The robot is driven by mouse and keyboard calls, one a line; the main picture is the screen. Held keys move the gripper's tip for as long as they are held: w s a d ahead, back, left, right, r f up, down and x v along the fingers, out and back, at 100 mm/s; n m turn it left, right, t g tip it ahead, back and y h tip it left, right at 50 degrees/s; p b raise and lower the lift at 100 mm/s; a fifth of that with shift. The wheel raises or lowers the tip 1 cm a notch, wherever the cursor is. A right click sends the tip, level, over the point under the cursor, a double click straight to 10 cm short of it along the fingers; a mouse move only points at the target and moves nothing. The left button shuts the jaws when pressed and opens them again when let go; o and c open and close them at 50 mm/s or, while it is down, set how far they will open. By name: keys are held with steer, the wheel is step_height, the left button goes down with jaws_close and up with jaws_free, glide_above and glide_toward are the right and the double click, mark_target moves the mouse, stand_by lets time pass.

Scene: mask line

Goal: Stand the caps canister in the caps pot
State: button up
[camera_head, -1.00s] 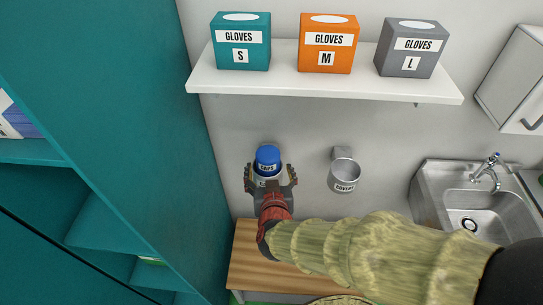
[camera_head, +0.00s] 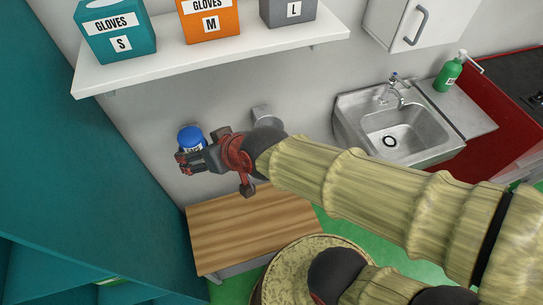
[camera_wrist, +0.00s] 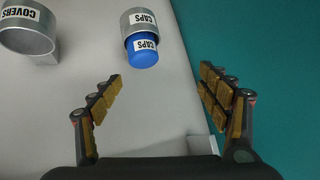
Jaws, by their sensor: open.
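The blue caps canister (camera_head: 189,134) stands upright in the grey metal caps pot (camera_wrist: 138,18) on the wall, its blue top and CAPS label sticking out above the rim. The canister also shows in the wrist view (camera_wrist: 143,58), where the picture is upside down. My gripper (camera_head: 184,163) is open and empty, in front of the pot. In the wrist view its fingers (camera_wrist: 160,85) are spread wide, apart from the canister. In the head view my gripper hides the pot.
The covers pot (camera_wrist: 27,37) hangs beside the caps pot, mostly hidden by my arm in the head view. A teal cabinet (camera_head: 60,190) stands close on the left. A shelf (camera_head: 215,53) with glove boxes is above, a wooden top (camera_head: 240,230) below, a sink (camera_head: 395,125) right.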

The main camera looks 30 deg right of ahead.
steer(key=s+d+r+m+g+h, duration=0.1)
steer(key=s+d+r+g+h, duration=0.2)
steer(key=s+d, duration=0.8)
steer(key=shift+s, duration=0.75)
steer(key=shift+r, duration=0.1)
steer(key=shift+c, duration=0.4)
